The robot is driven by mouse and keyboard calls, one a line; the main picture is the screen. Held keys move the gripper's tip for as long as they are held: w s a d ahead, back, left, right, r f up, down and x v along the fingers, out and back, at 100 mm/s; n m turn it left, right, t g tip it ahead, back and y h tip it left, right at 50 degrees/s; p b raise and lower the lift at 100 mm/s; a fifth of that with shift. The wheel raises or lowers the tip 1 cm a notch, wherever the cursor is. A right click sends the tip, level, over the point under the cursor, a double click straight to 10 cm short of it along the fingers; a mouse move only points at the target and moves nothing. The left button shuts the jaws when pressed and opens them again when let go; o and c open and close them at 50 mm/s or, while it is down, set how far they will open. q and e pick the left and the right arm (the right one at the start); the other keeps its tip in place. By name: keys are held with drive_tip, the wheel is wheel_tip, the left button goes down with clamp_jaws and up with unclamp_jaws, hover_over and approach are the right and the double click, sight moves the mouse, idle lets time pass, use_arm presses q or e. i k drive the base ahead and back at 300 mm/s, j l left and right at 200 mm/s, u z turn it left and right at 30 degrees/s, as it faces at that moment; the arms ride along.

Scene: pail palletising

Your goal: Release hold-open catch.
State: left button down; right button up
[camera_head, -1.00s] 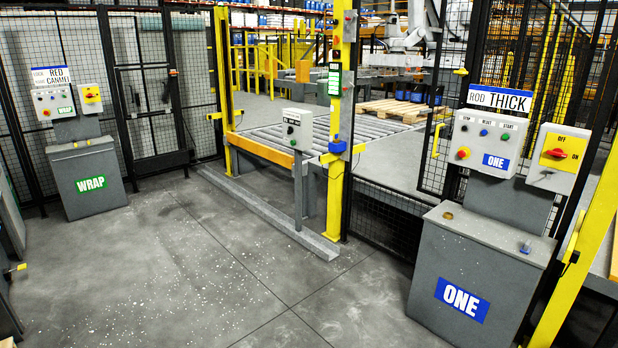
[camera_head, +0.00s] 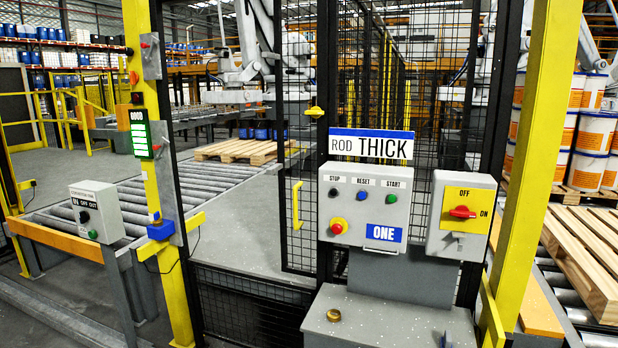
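No part is marked as a hold-open catch, and I cannot tell for sure which part it is. A mesh gate panel (camera_head: 303,235) with a yellow handle (camera_head: 297,205) stands left of the control box labelled ONE (camera_head: 368,208). A small yellow fitting (camera_head: 315,112) sits higher on the black frame and may be a catch. Whether the gate is held open is unclear. Neither of my grippers is in view.
The grey cabinet (camera_head: 390,318) stands below the control box, with a yellow OFF/ON switch box (camera_head: 460,215) beside it. A yellow post (camera_head: 535,165) rises at right. A roller conveyor (camera_head: 150,205) and a wooden pallet (camera_head: 245,150) lie beyond the fence.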

sight(315, 112)
drive_tip(key=i, duration=1.05)
drive_tip(key=i+j+z, duration=0.1)
drive_tip(key=i, duration=0.9)
